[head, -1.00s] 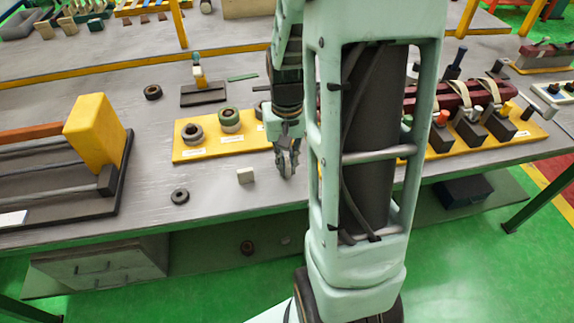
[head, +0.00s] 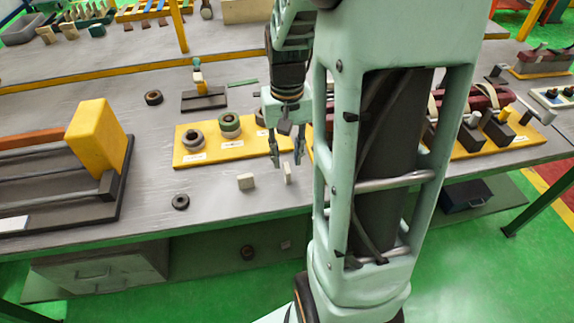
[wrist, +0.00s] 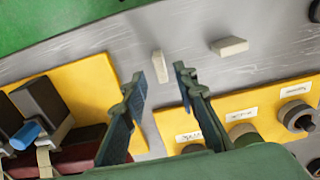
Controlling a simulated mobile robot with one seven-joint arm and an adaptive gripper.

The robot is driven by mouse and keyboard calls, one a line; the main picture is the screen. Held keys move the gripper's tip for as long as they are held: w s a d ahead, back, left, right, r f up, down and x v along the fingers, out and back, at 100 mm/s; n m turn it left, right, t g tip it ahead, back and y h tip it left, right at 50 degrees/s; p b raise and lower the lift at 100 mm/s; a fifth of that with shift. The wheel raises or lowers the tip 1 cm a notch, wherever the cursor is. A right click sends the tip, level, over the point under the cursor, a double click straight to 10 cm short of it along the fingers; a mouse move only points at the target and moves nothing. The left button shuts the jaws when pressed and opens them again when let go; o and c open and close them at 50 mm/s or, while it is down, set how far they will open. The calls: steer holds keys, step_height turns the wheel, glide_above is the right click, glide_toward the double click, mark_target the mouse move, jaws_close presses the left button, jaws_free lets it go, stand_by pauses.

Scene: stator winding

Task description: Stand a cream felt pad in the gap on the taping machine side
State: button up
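One cream felt pad (head: 287,175) stands upright on the grey bench, narrow side showing; it also shows in the wrist view (wrist: 159,66). A second cream pad (head: 246,181) rests on the bench to its left, and to its right in the wrist view (wrist: 230,46). My gripper (head: 287,162) is open and empty above the first pad, pointing down. In the wrist view its fingertips (wrist: 161,84) are spread, with that pad just beyond and between them. I cannot tell for sure which machine is the taping machine.
A yellow board (head: 187,156) with labelled rings lies behind the pads. Another yellow board (wrist: 85,80) carries a maroon part and dark blocks. A dark-based fixture with a yellow block (head: 97,135) stands left. A dark ring (head: 181,202) lies near the front edge.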

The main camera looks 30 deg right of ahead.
mark_target(287, 168)
step_height(287, 168, up, 7)
steer(key=shift+f, duration=0.2)
stand_by(0.4)
